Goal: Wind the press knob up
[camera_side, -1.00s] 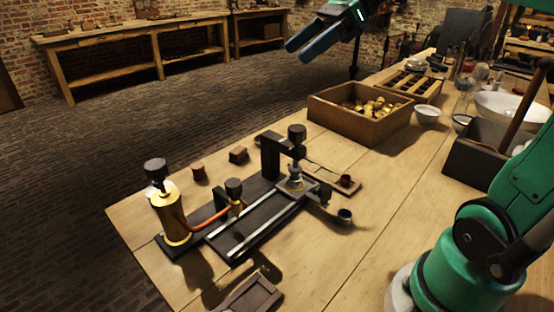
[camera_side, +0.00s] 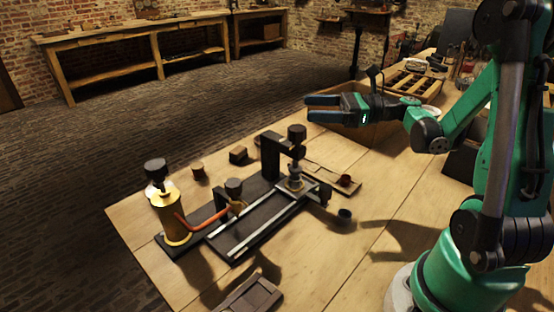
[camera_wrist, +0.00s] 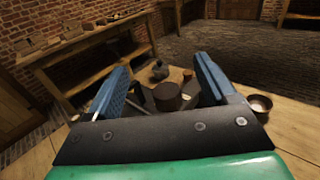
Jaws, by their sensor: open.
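The press stands on a dark base plate with rails (camera_side: 262,222) on the bench. Its upright frame (camera_side: 270,156) carries a dark round knob (camera_side: 297,132) on top, above a metal stem. My gripper (camera_side: 308,108) is above and behind the press knob in the side view, open and empty, with its blue fingers pointing left. In the wrist view the open fingers (camera_wrist: 162,78) frame a dark round knob (camera_wrist: 168,96), which looks like the press knob; I cannot tell how far off it is. The lower part of the press is hidden there by my gripper body.
A brass cylinder with a dark knob (camera_side: 172,218) and another dark knob (camera_side: 233,188) stand left of the press. A wooden box (camera_side: 345,135) is partly hidden by my gripper.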

